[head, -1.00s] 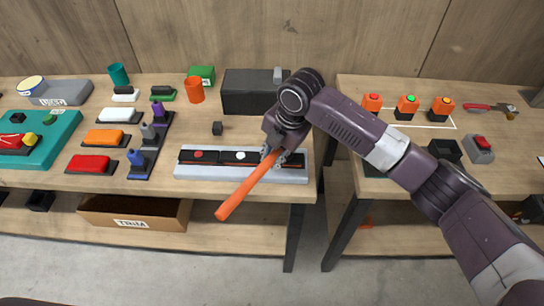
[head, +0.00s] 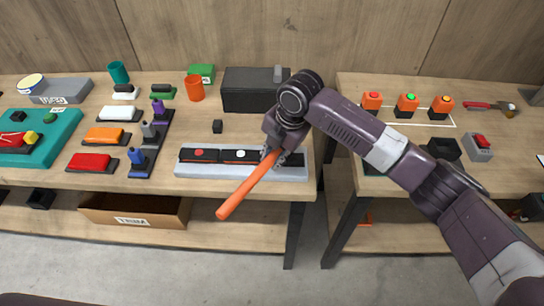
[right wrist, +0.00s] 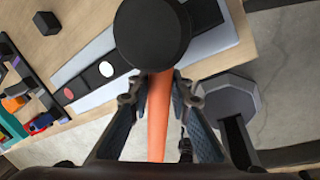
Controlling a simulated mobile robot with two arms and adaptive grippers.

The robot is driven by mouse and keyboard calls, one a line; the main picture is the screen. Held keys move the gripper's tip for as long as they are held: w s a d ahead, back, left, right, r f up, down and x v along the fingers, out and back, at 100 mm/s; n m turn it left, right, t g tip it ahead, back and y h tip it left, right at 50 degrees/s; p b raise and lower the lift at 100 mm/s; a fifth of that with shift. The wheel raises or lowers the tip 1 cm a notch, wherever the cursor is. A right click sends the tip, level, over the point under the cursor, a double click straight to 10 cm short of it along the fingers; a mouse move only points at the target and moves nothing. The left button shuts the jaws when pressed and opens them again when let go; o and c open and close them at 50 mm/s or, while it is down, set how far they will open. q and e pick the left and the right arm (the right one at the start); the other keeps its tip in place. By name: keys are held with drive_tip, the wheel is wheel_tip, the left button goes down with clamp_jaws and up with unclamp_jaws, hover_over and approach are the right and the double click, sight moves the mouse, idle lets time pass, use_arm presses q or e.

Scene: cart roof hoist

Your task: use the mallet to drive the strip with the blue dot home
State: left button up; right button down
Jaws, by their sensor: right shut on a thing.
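My right gripper (head: 272,153) is shut on the orange handle of the mallet (head: 245,188), over the right part of a grey rail (head: 190,174). The handle slants down toward the front left. In the right wrist view the mallet's round black head (right wrist: 152,35) shows beyond the fingers (right wrist: 160,95), above the rail. Dark strips lie in the rail: one with a red dot (head: 199,154), one with a white dot (head: 240,154). The rail's right part is partly hidden by my gripper, and no blue dot shows. My left gripper is not in view.
A black box (head: 250,95) stands behind the rail, and a small dark cube (head: 217,126) sits nearer it. Colored blocks and pegs fill the bench's left side. A gap separates this bench from the right bench (head: 400,150), which carries buttons.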

drive_tip(key=shift+r+p, duration=2.7)
drive_tip(key=shift+r, duration=0.5)
drive_tip(key=shift+w+f, duration=0.1)
